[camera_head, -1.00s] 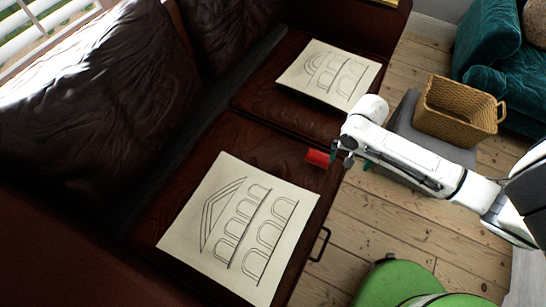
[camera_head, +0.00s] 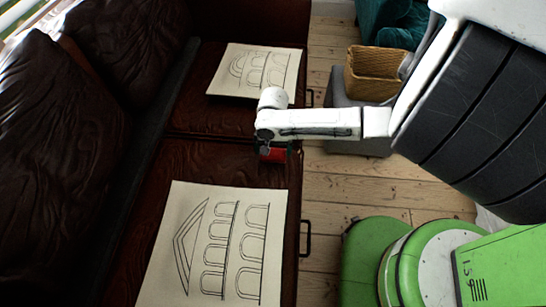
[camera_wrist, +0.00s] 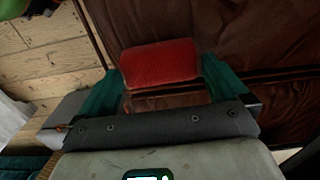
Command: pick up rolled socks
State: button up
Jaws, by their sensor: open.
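The rolled socks are a red bundle (camera_wrist: 160,62) lying on the dark brown leather sofa seat (camera_wrist: 250,35). In the head view the red bundle (camera_head: 273,155) is partly hidden under my wrist, near the front edge of the seat. My gripper (camera_wrist: 160,85) is open in the wrist view, with one green finger toward each end of the bundle. The bundle lies just beyond and between the fingertips. I cannot tell whether the fingers touch it.
Two paper drawings of arched buildings lie on the seat, one nearer (camera_head: 215,245) and one farther (camera_head: 258,68). A wicker basket (camera_head: 372,72) stands on a grey block (camera_head: 345,140) to the right. Bare floorboards (camera_head: 390,190) lie in front of the sofa.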

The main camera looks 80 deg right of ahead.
jog(key=shift+s+f+b, duration=0.1)
jog(key=shift+f+b, duration=0.25)
jog(key=shift+f, duration=1.1)
jog(key=shift+c, duration=0.2)
jog(key=c, duration=0.6)
jog(key=shift+r, duration=0.15)
